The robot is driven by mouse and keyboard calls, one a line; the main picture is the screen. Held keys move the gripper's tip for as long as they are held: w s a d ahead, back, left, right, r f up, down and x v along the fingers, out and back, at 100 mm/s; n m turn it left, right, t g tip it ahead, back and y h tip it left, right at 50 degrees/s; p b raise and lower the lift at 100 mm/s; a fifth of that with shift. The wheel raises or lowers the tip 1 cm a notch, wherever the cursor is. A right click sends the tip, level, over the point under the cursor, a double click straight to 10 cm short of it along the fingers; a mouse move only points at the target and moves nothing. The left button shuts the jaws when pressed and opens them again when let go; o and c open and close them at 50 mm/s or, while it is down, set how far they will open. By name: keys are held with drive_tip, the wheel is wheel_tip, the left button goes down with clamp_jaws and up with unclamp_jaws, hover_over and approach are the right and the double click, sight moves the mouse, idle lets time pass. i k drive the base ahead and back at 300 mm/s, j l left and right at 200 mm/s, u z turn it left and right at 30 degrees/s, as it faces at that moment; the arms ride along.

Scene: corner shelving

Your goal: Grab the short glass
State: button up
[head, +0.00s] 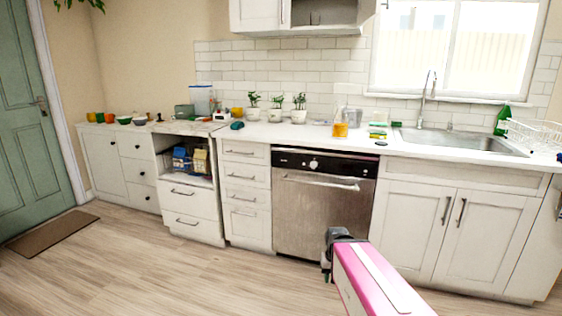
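My gripper (328,262) is dark and sits at the end of my pink and white arm, low in front of the dishwasher. It is well below and apart from the counter items. Its fingers are mostly hidden, so its opening does not show.
The dishwasher (322,215) is closed. Several potted plants (299,112) stand left of the amber container; a sink (465,143), a green bottle (502,120) and a dish rack (535,133) are right. Cups and bowls (124,119) line the far-left cabinet.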

sight(315, 16)
drive_tip(key=i+l+u, duration=0.2)
drive_tip(key=l, duration=0.55)
drive_tip(key=i+l+u, duration=0.25)
drive_tip(key=l, duration=0.55)
drive_tip(key=i+l+u, duration=0.2)
drive_tip(key=l, duration=0.65)
drive_tip(key=l+u, duration=0.25)
drive_tip(key=l, duration=0.55)
drive_tip(key=z, duration=0.4)
drive_tip(key=j+z, duration=0.4)
drive_tip(key=j, duration=0.25)
drive_tip(key=k+j+z, duration=0.15)
drive_tip(key=j+z, duration=0.25)
drive_tip(key=j, duration=0.25)
